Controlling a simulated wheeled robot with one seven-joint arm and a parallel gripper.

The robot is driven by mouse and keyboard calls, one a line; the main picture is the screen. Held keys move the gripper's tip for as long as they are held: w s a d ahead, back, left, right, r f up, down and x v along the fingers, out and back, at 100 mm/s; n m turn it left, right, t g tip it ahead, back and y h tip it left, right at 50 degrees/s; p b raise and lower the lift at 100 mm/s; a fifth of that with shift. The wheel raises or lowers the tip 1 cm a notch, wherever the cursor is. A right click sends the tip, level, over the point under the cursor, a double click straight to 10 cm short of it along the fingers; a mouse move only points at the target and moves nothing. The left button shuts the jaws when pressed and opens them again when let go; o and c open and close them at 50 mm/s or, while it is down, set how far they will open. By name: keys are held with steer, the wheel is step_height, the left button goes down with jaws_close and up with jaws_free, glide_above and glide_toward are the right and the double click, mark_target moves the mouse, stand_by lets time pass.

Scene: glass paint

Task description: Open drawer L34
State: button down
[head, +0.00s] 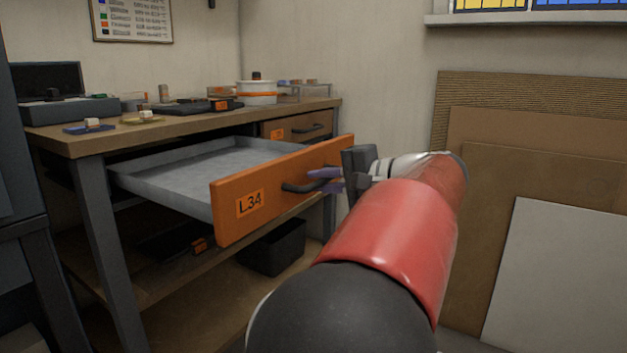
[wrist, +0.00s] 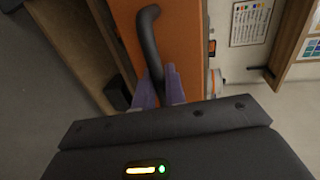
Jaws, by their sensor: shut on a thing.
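Drawer L34 (head: 232,220) has an orange front with a label reading L34. It stands pulled well out from under the workbench, and its grey inside (head: 190,172) shows empty. Its dark bar handle (head: 303,187) is on the front; in the wrist view the handle (wrist: 149,40) runs down between the fingers. My gripper (head: 326,180) is shut on the handle, near its right end in the head view. The purple fingers also show in the wrist view (wrist: 160,88). The exact finger contact is partly hidden.
The workbench (head: 75,142) carries a white pot (head: 257,92), trays and small tools. A second drawer (head: 300,127) beside L34 is closed. A black bin (head: 275,248) stands on the lower shelf. Boards (head: 545,180) lean on the wall at right.

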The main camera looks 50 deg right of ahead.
steer(key=c, duration=1.6)
jaws_free()
steer(key=shift+o, duration=0.2)
steer(key=v, duration=0.7)
steer(key=shift+s+p, duration=0.4)
steer(key=shift+p, duration=0.05)
steer(key=shift+s+d, duration=0.1)
